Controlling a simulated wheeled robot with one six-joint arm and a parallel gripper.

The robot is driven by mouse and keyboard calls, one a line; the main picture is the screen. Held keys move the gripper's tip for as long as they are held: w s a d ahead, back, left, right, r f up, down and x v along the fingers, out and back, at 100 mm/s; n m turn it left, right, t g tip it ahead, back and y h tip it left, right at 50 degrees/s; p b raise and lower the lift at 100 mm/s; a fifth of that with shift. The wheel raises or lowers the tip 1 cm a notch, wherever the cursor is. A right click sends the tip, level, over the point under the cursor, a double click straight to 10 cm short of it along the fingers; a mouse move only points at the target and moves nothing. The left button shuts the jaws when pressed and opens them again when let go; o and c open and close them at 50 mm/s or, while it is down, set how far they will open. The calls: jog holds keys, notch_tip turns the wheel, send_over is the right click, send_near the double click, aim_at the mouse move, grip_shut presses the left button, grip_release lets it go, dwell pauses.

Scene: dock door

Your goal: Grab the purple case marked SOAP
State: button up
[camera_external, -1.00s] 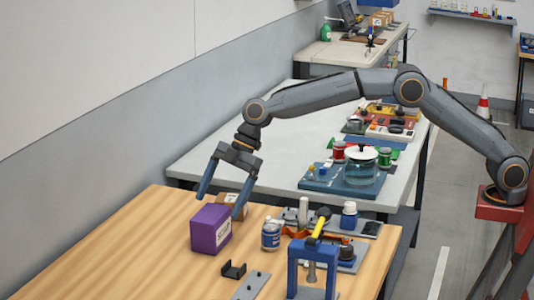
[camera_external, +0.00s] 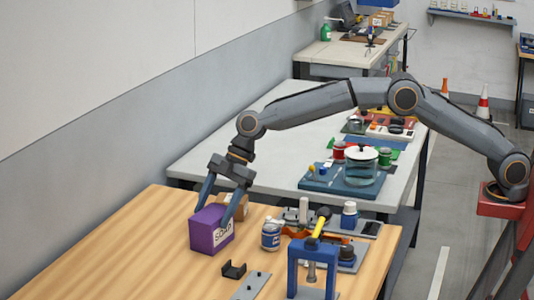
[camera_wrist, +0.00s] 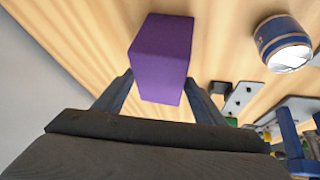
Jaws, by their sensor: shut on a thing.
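The purple case (camera_external: 207,234) stands upright on the wooden table, with a white label reading SOAP on its right-hand face in the external view. My gripper (camera_external: 215,211) reaches down over it, with one blue finger on each side. It is shut on the case. In the wrist view the purple case (camera_wrist: 162,55) sits between the two fingers of my gripper (camera_wrist: 158,92), its label out of sight there. The case appears to rest on the table.
A brown box (camera_external: 238,205) stands just behind the case. A white-and-blue bottle (camera_external: 271,234) stands close to its right, also in the wrist view (camera_wrist: 283,43). A black bracket (camera_external: 234,270) and a blue press frame (camera_external: 313,265) are in front. The table's left part is clear.

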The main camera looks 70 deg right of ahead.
jog(key=shift+f, duration=0.1)
jog(key=c, duration=0.3)
jog(key=shift+c, duration=0.4)
